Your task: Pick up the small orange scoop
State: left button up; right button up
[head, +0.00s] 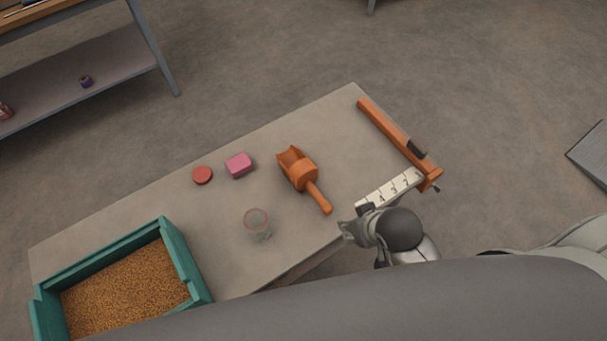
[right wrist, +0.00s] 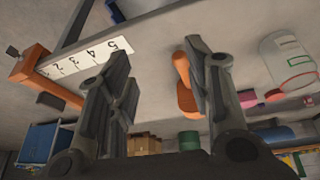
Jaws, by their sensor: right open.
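The small orange scoop (head: 299,173) lies on the table, its open end toward the back and its handle pointing toward my right gripper. In the right wrist view the orange scoop (right wrist: 184,85) shows partly, behind the right-hand finger. My right gripper (head: 352,222) is at the table's front edge, just right of and below the handle's end, apart from it. In the right wrist view the right gripper (right wrist: 157,65) has its fingers spread with nothing between them. My left gripper is not in view.
A numbered white ruler strip (head: 389,188) and an orange bar tool (head: 393,130) lie right of the scoop. A clear glass (head: 257,224), pink block (head: 239,165) and red disc (head: 202,175) stand left. A green grain-filled box (head: 183,262) is at the table's left end.

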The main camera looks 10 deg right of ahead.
aim_at(318, 195)
jog(key=w+a+r+t, duration=0.2)
jog(key=w+r, duration=0.1)
jog(key=r, duration=0.1)
jog(key=w+f+y, duration=0.1)
jog(key=w+f, duration=0.1)
jog(key=f, duration=0.1)
jog(key=w+a+f+n+t+y, duration=0.1)
jog(key=w+f, duration=0.2)
jog(key=f, duration=0.1)
jog(key=w+a+f+n+y, duration=0.1)
jog(key=w+f, duration=0.2)
jog(key=shift+w+a+f+t+p, duration=0.2)
jog(key=shift+a+t+p, duration=0.05)
jog(key=shift+t+p, duration=0.15)
jog(key=shift+w+a+f, duration=0.1)
jog(key=shift+w+f, duration=0.25)
jog(key=shift+f, duration=0.1)
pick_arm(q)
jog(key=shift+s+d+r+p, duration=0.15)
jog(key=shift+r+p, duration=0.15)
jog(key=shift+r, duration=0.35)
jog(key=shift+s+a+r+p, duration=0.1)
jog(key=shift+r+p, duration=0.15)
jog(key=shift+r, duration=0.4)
pick_arm(e)
jog(key=shift+x, duration=2.1)
jog(key=shift+s+f, duration=0.15)
jog(key=shift+s, duration=0.05)
jog(key=shift+c, duration=0.4)
grip_shut()
